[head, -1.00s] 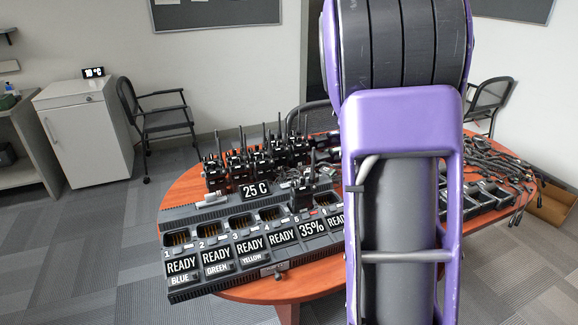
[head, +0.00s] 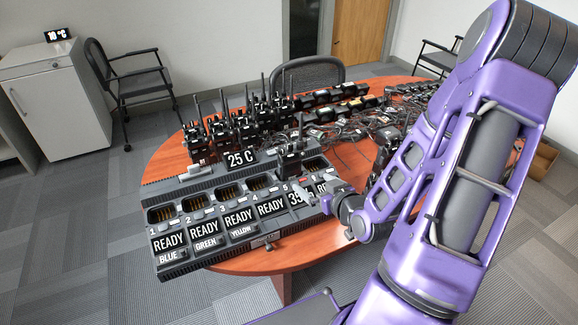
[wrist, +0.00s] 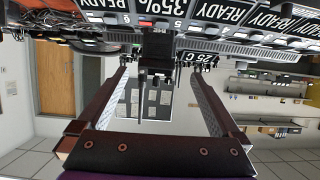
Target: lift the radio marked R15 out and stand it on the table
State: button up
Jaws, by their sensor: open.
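A black radio (head: 290,158) with an antenna stands upright in slot 5 of the multi-slot charger (head: 185,262), whose panel below partly shows "35". No R15 mark is readable on it. In the upside-down wrist view this radio (wrist: 158,48) shows between the fingers, its antenna pointing down the picture, with the charger's 35% panel (wrist: 165,10) above it. My gripper (wrist: 157,77) is open and empty, its two fingers spread on either side of the radio's line; contact cannot be told. In the head view my gripper (head: 318,190) is close to the charger's right part, partly hidden by my arm.
Several black radios (head: 240,130) stand upright behind the charger. A "25 C" display (head: 241,158) stands at the charger's back edge. Cables and more equipment (head: 340,132) cover the right of the round table (head: 168,160). A bare strip of table lies at front right.

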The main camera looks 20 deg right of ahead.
aim_at(291, 168)
jog(key=b+x, duration=0.8)
jog(key=x, duration=0.3)
jog(key=shift+f, duration=0.15)
jog(key=shift+r+b+x, duration=0.1)
jog(key=shift+b+x, duration=0.25)
jog(key=shift+x, duration=1.15)
jog(key=shift+r+b+x, duration=0.15)
jog(key=shift+b+x, duration=0.15)
jog(key=shift+x, duration=1.25)
jog(key=shift+c, duration=0.2)
